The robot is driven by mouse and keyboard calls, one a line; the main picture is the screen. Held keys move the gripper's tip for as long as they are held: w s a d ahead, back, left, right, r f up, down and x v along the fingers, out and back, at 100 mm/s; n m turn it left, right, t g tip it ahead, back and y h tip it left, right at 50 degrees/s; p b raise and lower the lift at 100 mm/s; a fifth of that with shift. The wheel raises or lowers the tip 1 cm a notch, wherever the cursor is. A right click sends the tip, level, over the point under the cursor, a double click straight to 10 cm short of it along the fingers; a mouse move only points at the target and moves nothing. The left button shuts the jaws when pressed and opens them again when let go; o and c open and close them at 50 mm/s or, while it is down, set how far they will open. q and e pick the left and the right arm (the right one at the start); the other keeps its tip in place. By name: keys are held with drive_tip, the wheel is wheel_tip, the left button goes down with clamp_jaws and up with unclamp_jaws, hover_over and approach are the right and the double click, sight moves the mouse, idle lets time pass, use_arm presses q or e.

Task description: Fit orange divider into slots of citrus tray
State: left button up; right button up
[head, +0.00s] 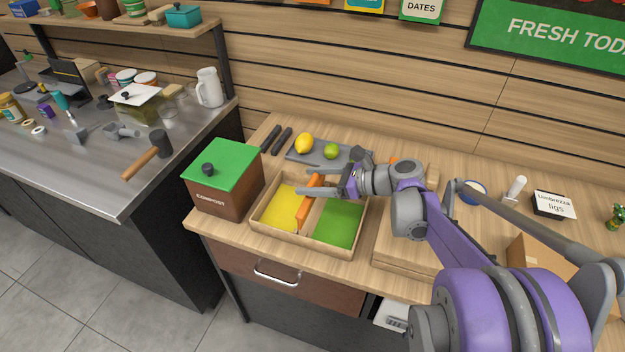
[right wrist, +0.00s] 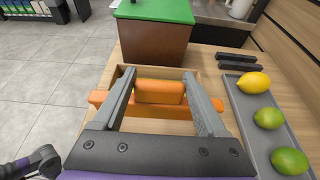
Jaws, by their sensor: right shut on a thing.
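The citrus tray (head: 283,238) is a shallow wooden box on the counter, with a yellow floor on its left side and a green floor on its right. The orange divider (head: 307,208) stands over the tray's middle, between the two colours. My right gripper (head: 322,188) is shut on the divider's raised middle part, which shows between the fingers in the right wrist view (right wrist: 160,92). The divider's longer bar runs past both fingers. The slots are hidden, and I cannot tell whether the divider is seated or just above them. My left gripper is not in view.
A brown compost box (head: 222,193) with a green lid stands close left of the tray. Behind the tray, a grey tray (head: 297,157) holds a lemon (head: 304,143) and limes (head: 331,151). Dark bars lie beside it. A wooden board (head: 400,262) lies to the right.

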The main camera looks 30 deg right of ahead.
drive_tip(key=shift+f+b, duration=1.85)
drive_tip(key=shift+f, duration=0.7)
drive_tip(key=o, duration=1.3)
drive_tip(key=shift+o, duration=0.2)
drive_tip(key=shift+r, duration=0.1)
drive_tip(key=v, duration=1)
drive_tip(key=shift+s+d+r, duration=0.15)
drive_tip(key=shift+s+d, duration=0.05)
drive_tip(key=shift+s, duration=0.1)
drive_tip(key=shift+a+p, duration=0.1)
drive_tip(key=shift+p, duration=0.2)
